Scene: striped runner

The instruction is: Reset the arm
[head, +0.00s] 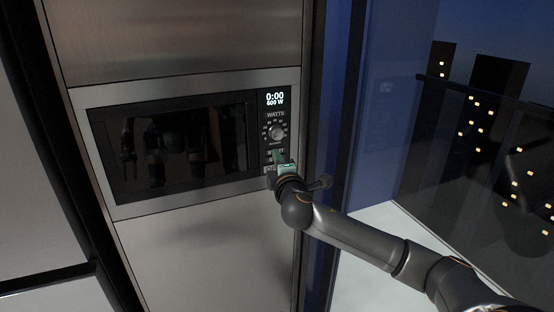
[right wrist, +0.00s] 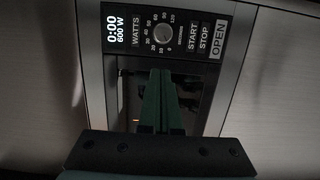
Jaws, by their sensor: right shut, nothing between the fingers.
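My right arm (head: 365,238) reaches in from the lower right in the head view. Its gripper (head: 279,155) is in front of the lower part of the microwave's control panel. In the right wrist view the two green fingers of the right gripper (right wrist: 162,75) are together with nothing between them, pointing at the panel below the dial. I cannot tell whether the fingertips touch the panel. My left gripper is not in view.
A built-in microwave (head: 140,205) with its dark door closed sits in a steel cabinet front. Its display (head: 274,99) reads 0:00 and 600 W. The dial (right wrist: 162,33), START, STOP and OPEN buttons (right wrist: 216,40) show. A blue panel (head: 385,100) and glass railing (head: 470,150) stand to the right.

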